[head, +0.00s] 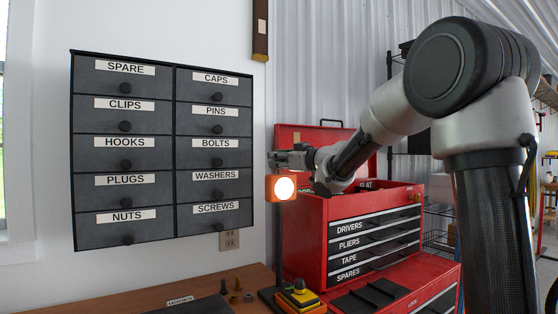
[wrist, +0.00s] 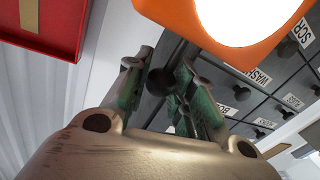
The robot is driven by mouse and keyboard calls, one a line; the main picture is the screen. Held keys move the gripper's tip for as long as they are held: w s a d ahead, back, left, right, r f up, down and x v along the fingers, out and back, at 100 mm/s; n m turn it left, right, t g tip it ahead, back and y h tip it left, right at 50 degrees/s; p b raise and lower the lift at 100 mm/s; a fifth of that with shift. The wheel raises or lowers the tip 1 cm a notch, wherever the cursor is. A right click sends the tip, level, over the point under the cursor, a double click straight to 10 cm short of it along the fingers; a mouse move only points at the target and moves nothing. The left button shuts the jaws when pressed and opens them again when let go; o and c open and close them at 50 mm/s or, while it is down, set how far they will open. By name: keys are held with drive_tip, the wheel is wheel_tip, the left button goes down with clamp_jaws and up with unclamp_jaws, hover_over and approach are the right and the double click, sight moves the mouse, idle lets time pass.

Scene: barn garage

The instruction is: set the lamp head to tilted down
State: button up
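The lamp head (head: 270,190) is an orange box with a bright, lit round face. In the head view its face points outward toward the camera, with no clear downward tilt. Its orange housing also shows at the top right of the wrist view (wrist: 167,12). My gripper (head: 272,160) is just above the lamp head in the head view, fingers pointing left. In the wrist view its green-padded fingers (wrist: 165,88) stand apart. A dark round knob shows between them; I cannot tell its depth. No contact with the lamp is clear.
A grey labelled drawer cabinet (head: 174,150) hangs on the wall at left. A red tool chest (head: 320,240) with an open lid stands behind and below my arm. A yellow and black object (head: 300,297) and several small bolts stand on the wooden bench (head: 150,296).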

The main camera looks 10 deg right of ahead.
clamp_jaws()
drive_tip(key=s+d+f+n+t+y, duration=0.1)
drive_tip(key=s+d+f+t+y, duration=0.1)
drive_tip(key=s, duration=0.5)
drive_tip(key=shift+s+d+f+t+y, duration=0.3)
drive_tip(key=shift+f+t+y, duration=0.3)
drive_tip(key=shift+t, duration=0.5)
drive_tip(key=o, duration=0.9)
unclamp_jaws()
drive_tip(key=shift+s, duration=0.1)
drive_tip(key=shift+c, duration=0.2)
